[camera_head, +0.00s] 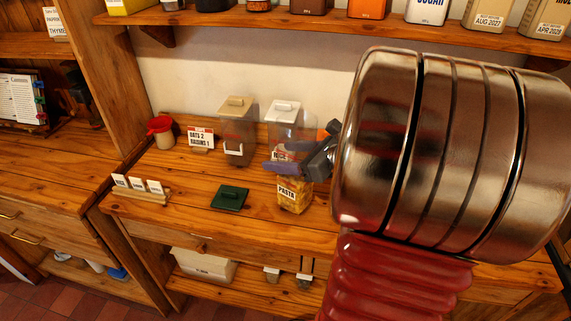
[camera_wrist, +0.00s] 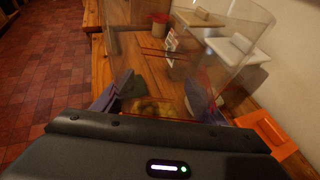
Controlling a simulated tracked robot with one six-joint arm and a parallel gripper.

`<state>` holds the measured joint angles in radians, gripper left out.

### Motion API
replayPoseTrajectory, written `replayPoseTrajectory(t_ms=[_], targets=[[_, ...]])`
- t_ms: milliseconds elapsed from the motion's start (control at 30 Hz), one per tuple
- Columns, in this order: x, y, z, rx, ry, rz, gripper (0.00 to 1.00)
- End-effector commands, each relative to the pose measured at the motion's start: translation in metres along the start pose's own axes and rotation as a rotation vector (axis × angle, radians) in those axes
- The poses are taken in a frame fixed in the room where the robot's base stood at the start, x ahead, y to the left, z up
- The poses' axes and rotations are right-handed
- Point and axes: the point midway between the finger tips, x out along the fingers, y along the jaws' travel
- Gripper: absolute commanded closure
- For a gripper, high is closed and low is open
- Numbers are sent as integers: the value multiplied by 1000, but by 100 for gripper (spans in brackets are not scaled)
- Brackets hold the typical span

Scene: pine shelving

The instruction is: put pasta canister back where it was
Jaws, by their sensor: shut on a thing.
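The pasta canister (camera_head: 294,197) is a clear container with a PASTA label and yellow pasta low inside. In the head view it is at the counter's front half; I cannot tell whether it touches the counter. My gripper (camera_head: 292,167) is shut on it from the right, with purple fingers on either side. In the wrist view the canister's clear walls (camera_wrist: 150,45) rise between the fingers of my gripper (camera_wrist: 158,92), with pasta showing below. Its top looks uncovered. A dark green lid-like square (camera_head: 230,198) lies on the counter left of it.
Behind stand a tan-lidded canister (camera_head: 237,130) and a white-lidded canister (camera_head: 284,115), close to my gripper. A card (camera_head: 201,138) reads OATS 2 RAISINS 1. A red-topped jar (camera_head: 160,131) and a card holder (camera_head: 140,190) are further left. A shelf (camera_head: 220,17) with containers runs above.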

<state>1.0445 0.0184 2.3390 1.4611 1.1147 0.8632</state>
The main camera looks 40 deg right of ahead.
Motion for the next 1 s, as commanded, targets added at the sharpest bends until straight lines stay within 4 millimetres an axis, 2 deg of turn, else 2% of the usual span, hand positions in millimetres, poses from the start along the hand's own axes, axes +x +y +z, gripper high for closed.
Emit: replayPoseTrajectory(t_ms=[233,667,700,933,1000], targets=[[11,0,-25,3,0,2,78],[13,1,-29,1,0,2,78],[13,1,-30,1,1,3,33],[13,1,-30,0,1,3,16],[13,1,-30,0,1,3,16]])
